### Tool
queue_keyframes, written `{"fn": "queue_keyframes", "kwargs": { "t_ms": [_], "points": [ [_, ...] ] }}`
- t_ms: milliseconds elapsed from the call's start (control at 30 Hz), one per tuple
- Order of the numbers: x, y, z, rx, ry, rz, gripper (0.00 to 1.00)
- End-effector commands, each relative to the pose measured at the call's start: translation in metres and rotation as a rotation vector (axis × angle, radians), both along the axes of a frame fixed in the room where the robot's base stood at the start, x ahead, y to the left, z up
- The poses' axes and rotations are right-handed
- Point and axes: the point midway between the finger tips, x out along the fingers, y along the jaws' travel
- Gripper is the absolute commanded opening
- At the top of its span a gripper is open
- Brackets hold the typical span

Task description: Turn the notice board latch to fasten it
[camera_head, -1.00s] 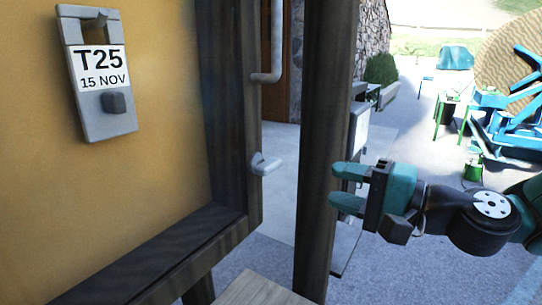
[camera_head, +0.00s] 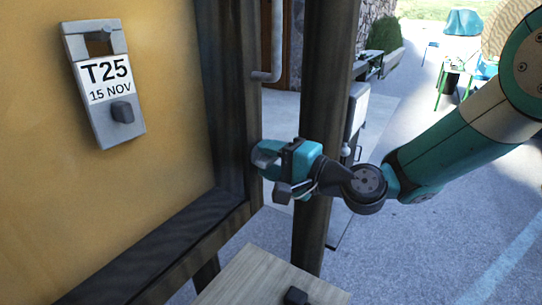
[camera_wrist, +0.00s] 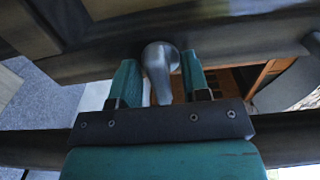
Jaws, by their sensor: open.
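The notice board (camera_head: 160,200) has a yellow-orange panel in a dark wooden frame and fills the left of the head view. Its latch is a small pale metal lever on the frame's right edge, mostly hidden behind my gripper in the head view. In the wrist view the latch (camera_wrist: 158,68) shows as a grey rounded knob with a lever pointing down between my fingers. My gripper (camera_head: 264,160) is at the frame's right edge. In the wrist view my gripper (camera_wrist: 158,85) is open, with one finger on each side of the latch. I cannot tell whether either finger touches it.
A grey holder with a card reading T25, 15 NOV (camera_head: 105,85) hangs on the panel. A dark post (camera_head: 318,150) stands just behind my gripper. A wooden surface (camera_head: 260,280) lies below.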

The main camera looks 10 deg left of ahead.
Motion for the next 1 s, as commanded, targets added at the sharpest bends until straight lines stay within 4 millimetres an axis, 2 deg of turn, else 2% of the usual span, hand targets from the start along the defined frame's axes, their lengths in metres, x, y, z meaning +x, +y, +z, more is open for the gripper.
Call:
{"fn": "queue_keyframes", "kwargs": {
  "t_ms": [33,67,233,667,1000],
  "points": [
    [0.0,-0.0002,0.0,0.0,0.0,0.0,0.43],
    [0.0,-0.0002,0.0,0.0,0.0,0.0,0.38],
    [0.0,-0.0004,0.0001,0.0,0.0,0.0,0.0],
    [-0.0005,0.0002,-0.0023,-0.016,-0.051,0.002,0.0],
    [-0.0003,0.0002,-0.0063,-0.092,-0.28,0.0,0.0]
  ]
}}
